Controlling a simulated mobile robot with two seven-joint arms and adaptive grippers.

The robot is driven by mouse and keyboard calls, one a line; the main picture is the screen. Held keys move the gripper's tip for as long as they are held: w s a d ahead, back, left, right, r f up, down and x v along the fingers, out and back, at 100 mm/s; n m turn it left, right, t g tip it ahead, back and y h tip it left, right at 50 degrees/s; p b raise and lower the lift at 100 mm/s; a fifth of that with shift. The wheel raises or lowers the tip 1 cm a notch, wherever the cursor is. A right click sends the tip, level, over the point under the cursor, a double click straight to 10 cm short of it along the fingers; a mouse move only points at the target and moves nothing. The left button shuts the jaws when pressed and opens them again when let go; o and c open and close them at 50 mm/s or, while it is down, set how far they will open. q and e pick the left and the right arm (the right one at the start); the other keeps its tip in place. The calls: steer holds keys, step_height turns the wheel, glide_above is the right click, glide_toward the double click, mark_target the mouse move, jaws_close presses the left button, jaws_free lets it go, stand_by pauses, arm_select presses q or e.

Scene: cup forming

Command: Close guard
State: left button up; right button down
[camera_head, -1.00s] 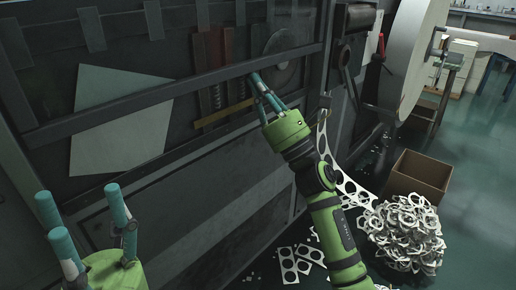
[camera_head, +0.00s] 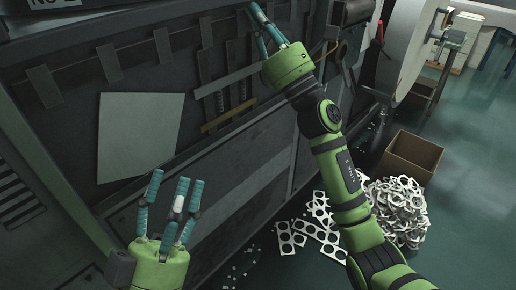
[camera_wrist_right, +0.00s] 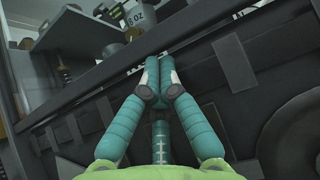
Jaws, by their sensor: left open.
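The guard, as far as I can make it out, is a long dark bar (camera_head: 120,18) along the top of the machine front in the head view. In the right wrist view the bar (camera_wrist_right: 90,88) runs diagonally upward to the right. My right gripper (camera_head: 260,20) is at the bar's right part, its fingertips close against it in the wrist view (camera_wrist_right: 158,66). My left gripper (camera_head: 170,190) is open and empty, pointing up in front of the machine, clear of the bar.
A pale sheet (camera_head: 140,133) and hanging tools are on the machine front below the bar. An open cardboard box (camera_head: 411,158), a heap of white scrap rings (camera_head: 398,208) and punched strips (camera_head: 315,225) are on the floor to the right. Green floor is free further right.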

arm_select(q)
steer(key=w+f+n+g+y, duration=0.1)
steer(key=w+f+g+y, duration=0.1)
steer(key=f, duration=0.3)
steer(key=shift+w+a+g+y+p, duration=0.3)
steer(key=shift+w+a+y+p, duration=0.1)
steer(key=shift+w+y, duration=0.3)
arm_select(e)
steer(key=shift+r, duration=0.8)
arm_select(q)
steer(key=shift+h, duration=0.3)
